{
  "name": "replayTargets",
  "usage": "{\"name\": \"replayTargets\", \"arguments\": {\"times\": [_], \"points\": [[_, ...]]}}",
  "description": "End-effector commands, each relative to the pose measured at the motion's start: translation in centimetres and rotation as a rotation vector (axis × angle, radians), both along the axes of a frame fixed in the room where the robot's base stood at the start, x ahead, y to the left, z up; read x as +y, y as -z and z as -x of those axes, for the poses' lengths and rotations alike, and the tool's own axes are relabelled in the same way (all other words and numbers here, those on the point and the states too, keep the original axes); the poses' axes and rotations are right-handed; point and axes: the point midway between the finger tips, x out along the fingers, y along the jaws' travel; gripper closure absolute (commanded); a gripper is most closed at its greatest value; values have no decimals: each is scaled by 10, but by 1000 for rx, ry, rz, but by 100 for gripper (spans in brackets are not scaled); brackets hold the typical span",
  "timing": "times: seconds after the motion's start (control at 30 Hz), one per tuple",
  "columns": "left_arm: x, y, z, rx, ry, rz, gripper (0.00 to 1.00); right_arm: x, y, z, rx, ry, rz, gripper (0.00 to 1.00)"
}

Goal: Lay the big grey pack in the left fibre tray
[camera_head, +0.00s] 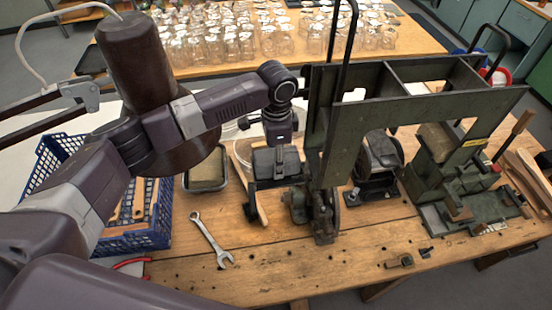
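My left arm reaches in from the left, over the bench. Its dark gripper (277,185) hangs in front of the green machine frame, right of a small metal tray (191,187) with a tan filling. A dark grey block-like shape (276,161) shows at the gripper; I cannot tell whether it is a pack or part of the hand. The finger opening is not clear against the dark machine parts behind. I cannot make out a separate big grey pack. Whether the small metal tray is the left fibre tray is not clear. My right gripper is not in view.
A blue crate (152,240) with wooden pieces stands at the left, partly behind my arm. A wrench (210,240) lies on the bench. Green machines (460,170) fill the middle and right. The bench front (300,265) is mostly clear. Several glass jars stand on the back table (205,70).

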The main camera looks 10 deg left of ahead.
Motion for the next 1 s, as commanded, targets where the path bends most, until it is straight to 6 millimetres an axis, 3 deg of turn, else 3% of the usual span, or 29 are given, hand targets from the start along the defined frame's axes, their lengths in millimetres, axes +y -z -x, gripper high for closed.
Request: {"name": "replayTargets", "arguments": {"times": [0.27,0.3,0.47,0.67,0.8,1.0], "points": [[-1,4,0,-1,0,2,80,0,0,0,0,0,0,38],[0,4,0,-1,0,2,53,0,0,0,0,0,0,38],[0,4,0,0,0,1,36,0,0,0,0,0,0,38],[0,4,0,0,0,1,35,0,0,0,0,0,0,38],[0,4,0,0,0,0,21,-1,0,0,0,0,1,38],[0,4,0,0,0,0,21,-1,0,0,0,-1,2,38]]}}
